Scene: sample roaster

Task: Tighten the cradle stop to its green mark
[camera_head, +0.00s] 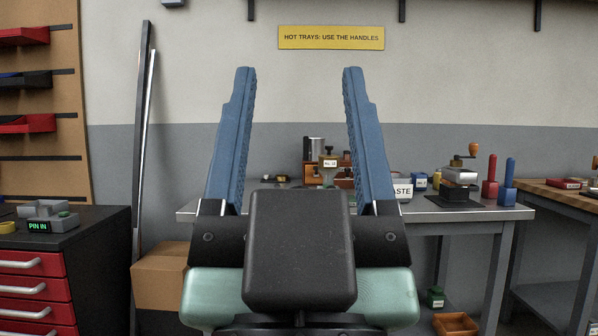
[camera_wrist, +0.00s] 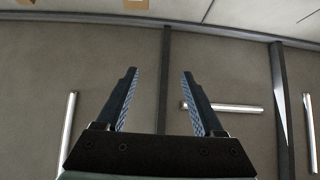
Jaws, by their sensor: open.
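My gripper (camera_head: 298,72) is open and empty, its two blue fingers pointing up in front of the head camera. It also shows open in the wrist view (camera_wrist: 159,72), with nothing between the fingers. I cannot make out the cradle stop or a green mark. A brown wooden apparatus (camera_head: 312,172) with a metal cylinder and a small label stands on the bench, seen between the fingers and partly hidden by my gripper. A grey fixture (camera_head: 47,211) with a green "PIN IN" display (camera_head: 38,227) sits on the black cabinet at left; it is small in view.
A cardboard box (camera_head: 160,277) stands by the red-drawered cabinet (camera_head: 35,290). An orange bin (camera_head: 455,324) is low at right.

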